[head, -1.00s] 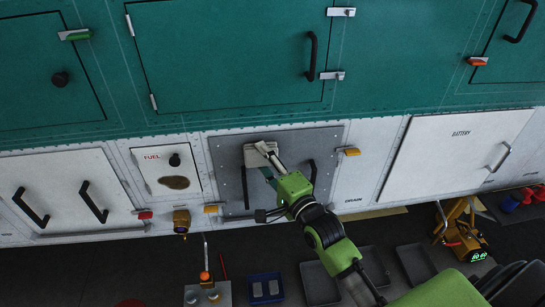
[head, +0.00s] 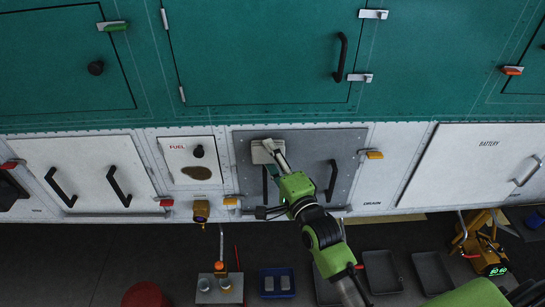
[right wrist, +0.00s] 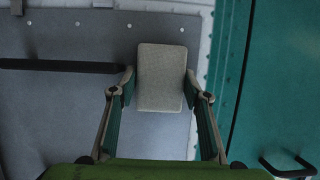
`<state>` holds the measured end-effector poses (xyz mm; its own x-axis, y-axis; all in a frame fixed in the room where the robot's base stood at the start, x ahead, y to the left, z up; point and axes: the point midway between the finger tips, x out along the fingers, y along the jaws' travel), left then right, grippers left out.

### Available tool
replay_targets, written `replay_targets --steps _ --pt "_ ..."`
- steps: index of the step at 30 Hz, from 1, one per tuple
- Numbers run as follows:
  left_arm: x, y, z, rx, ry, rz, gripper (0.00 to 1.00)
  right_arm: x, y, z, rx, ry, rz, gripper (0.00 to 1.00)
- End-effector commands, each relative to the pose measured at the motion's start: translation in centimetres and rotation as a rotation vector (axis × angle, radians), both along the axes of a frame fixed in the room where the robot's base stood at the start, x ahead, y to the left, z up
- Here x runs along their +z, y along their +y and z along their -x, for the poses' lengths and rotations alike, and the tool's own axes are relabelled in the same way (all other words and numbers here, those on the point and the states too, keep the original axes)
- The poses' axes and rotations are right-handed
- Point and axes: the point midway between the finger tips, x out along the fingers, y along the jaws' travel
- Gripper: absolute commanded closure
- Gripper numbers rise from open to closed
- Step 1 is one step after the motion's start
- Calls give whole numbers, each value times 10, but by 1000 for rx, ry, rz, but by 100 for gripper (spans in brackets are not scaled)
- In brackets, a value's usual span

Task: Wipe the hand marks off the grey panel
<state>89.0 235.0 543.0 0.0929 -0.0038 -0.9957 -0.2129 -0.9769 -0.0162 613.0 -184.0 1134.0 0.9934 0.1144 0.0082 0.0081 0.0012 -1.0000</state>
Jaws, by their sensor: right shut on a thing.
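The grey panel (head: 307,165) is set in the white lower wall and has two dark handles; it also fills the left of the right wrist view (right wrist: 60,110). My right gripper (head: 275,156) is at the panel's upper left, shut on a pale rectangular pad (head: 259,153). In the right wrist view the pad (right wrist: 160,65) sits between the two fingers, in front of the panel near one edge. I cannot tell whether it touches the surface. No clear hand marks show on the visible panel; the pad and gripper cover part of it. My left gripper is not in view.
Left of the panel is a fuel door (head: 184,150) with a brown stain. A yellow latch (head: 373,155) sticks out at the panel's right. Trays, a blue bin (head: 277,270) and a yellow lamp stand (head: 487,250) are on the floor below.

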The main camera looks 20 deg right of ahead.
Motion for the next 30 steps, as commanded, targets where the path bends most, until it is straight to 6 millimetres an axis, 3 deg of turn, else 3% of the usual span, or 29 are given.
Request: replay_targets --steps 18,30 --pt "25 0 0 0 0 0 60 1 15 54 0 1 -2 74" --pt "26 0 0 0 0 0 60 0 16 58 0 0 -1 74"
